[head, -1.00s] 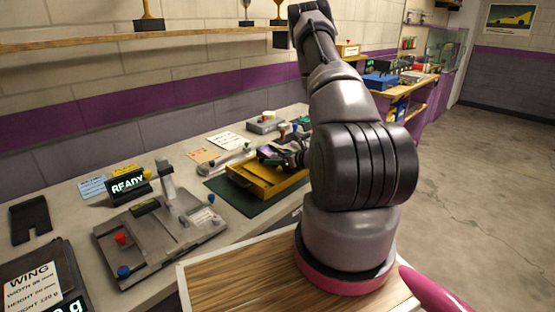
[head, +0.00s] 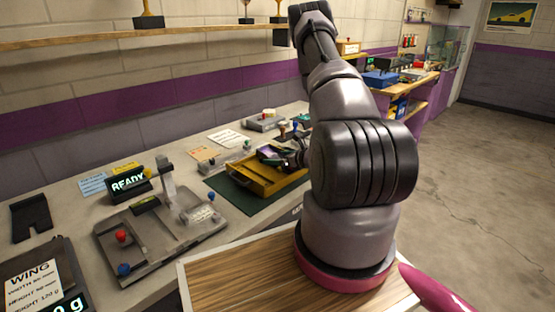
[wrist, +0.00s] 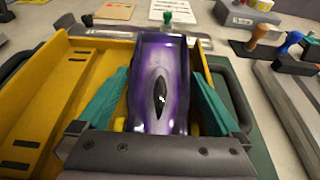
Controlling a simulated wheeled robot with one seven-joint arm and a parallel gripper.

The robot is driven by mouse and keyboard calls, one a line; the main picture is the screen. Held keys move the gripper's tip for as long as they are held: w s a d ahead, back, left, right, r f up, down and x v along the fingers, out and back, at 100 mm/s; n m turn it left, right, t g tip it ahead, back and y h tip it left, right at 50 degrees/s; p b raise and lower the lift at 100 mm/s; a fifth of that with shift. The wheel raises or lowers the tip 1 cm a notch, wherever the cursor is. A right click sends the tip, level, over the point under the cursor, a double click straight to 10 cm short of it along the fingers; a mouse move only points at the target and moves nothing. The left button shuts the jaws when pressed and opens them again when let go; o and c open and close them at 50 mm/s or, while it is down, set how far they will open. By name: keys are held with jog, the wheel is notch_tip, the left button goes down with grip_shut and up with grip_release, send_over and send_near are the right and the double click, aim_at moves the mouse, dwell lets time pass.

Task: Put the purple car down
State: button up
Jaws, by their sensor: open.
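The purple car (wrist: 160,90) is in the middle of the wrist view, with a dark oval on its top and yellow wheels low at its sides. It sits in or over the yellow tray (wrist: 62,100); I cannot tell whether its wheels rest on the tray floor. My gripper (wrist: 160,98) is open, with one teal finger on each side of the car. In the head view my gripper (head: 296,158) is small and partly behind my arm, over the yellow tray (head: 262,187), and the car (head: 270,152) shows only as a small purple patch.
A green mat (head: 235,199) lies under the tray. A grey fixture with a READY sign (head: 128,183) and a scale (head: 40,285) stand to the left. Stamps with brown and blue knobs (wrist: 290,40) stand right of the tray in the wrist view.

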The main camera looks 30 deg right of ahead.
jog(key=shift+s+r, duration=0.15)
jog(key=shift+r, duration=0.3)
jog(key=v, duration=1.1)
jog(key=shift+s+d+r, duration=0.15)
jog(key=shift+s, duration=0.15)
jog(key=s+a+r+n+g+y, duration=0.2)
jog(key=a+r+n+g+y, duration=0.2)
jog(key=a+r+n, duration=0.55)
jog(key=s+a+r+n+g+y, duration=0.25)
jog(key=a+r+n+g, duration=0.3)
jog(key=a+r, duration=0.55)
jog(key=s+d+r+n+t+h, duration=0.1)
jog(key=s+r+n+t+h, duration=0.2)
jog(key=s+r+n+h, duration=0.6)
notch_tip(320, 180, up, 7)
jog(key=s+n, duration=0.3)
jog(key=n, duration=0.1)
jog(key=shift+r, duration=0.2)
jog(key=shift+d+t, duration=0.1)
jog(key=shift+t, duration=0.15)
